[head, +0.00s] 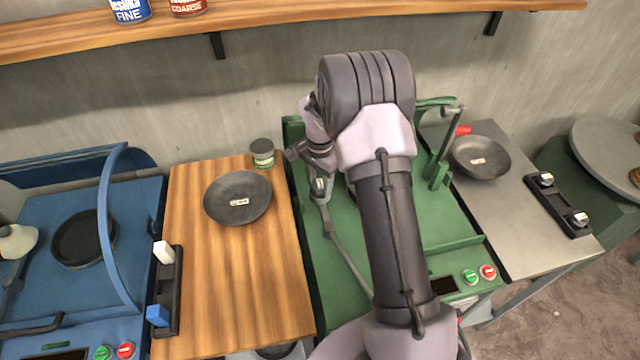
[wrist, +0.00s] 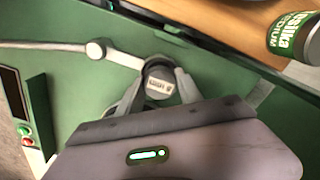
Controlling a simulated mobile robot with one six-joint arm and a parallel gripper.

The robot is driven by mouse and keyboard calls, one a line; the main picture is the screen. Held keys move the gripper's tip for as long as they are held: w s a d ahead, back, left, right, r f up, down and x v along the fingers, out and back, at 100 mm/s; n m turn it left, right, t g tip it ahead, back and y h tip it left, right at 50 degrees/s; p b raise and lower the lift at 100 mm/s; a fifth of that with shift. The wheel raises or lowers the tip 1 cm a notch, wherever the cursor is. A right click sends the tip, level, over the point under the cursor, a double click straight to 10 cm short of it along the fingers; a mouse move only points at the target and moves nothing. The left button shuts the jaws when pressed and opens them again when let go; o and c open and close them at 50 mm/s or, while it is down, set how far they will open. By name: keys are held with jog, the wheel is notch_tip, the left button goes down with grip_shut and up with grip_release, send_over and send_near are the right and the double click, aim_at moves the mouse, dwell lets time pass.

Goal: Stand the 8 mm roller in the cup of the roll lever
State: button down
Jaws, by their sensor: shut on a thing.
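My gripper (wrist: 163,88) points down over the green machine and is shut on a short dark grey roller (wrist: 158,70) with a pale label on it. The roll lever (wrist: 122,57) is a pale metal arm with a round joint; its end runs up to the roller between my fingers. The cup at that end is hidden by the roller and fingers, so I cannot tell whether the roller sits in it or just above it. In the head view the lever (head: 345,248) runs across the green bed below my gripper (head: 319,188).
A green-labelled tin (head: 262,153) and a dark bowl (head: 238,198) stand on the wooden table (head: 215,290) to the left. A blue machine (head: 60,215) is further left. A bowl (head: 480,158) and a black holder (head: 560,205) are on the grey table at right.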

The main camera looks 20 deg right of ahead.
jog(key=shift+r, duration=0.15)
jog(key=c, duration=0.8)
grip_release()
